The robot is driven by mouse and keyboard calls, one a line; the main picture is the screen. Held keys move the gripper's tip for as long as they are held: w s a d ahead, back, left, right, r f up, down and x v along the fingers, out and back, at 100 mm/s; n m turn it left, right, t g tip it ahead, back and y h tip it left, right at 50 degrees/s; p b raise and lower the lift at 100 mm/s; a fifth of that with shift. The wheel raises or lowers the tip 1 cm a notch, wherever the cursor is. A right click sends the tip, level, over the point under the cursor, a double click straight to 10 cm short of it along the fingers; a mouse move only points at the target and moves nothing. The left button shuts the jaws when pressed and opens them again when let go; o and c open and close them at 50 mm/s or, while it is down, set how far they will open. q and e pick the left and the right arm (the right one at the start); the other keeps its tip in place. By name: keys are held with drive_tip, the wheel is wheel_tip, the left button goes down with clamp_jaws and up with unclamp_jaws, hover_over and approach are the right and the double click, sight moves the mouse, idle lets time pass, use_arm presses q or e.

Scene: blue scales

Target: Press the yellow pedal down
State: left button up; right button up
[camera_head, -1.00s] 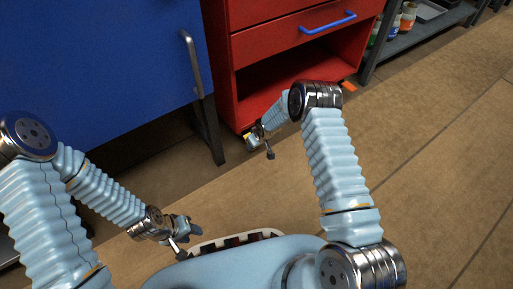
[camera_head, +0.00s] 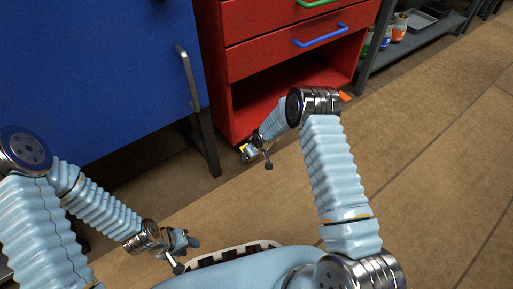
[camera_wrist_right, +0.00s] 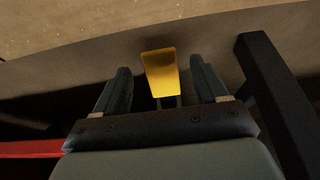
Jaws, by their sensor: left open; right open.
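The yellow pedal (camera_wrist_right: 162,72) shows in the right wrist view as a small tilted plate on a dark stem. It appears between the two dark fingers of my open right gripper (camera_wrist_right: 160,66); I cannot tell whether they touch it. In the head view my right gripper (camera_head: 259,157) is low, in front of the red cabinet's lower left corner. I cannot clearly make out the pedal there. My left gripper (camera_head: 184,254) is open and empty near my base, away from the cabinet.
A red drawer cabinet (camera_head: 280,50) with an open lower bay stands ahead. A blue cabinet (camera_head: 90,70) with a dark leg (camera_head: 206,145) is to its left. A shelf (camera_head: 425,33) holds jars. Floor is clear to the right.

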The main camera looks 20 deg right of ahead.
drive_tip(key=p+v, duration=0.2)
drive_tip(key=v, duration=0.9)
drive_tip(key=shift+r, duration=0.4)
drive_tip(key=shift+s+f, duration=0.1)
drive_tip(key=shift+s, duration=0.05)
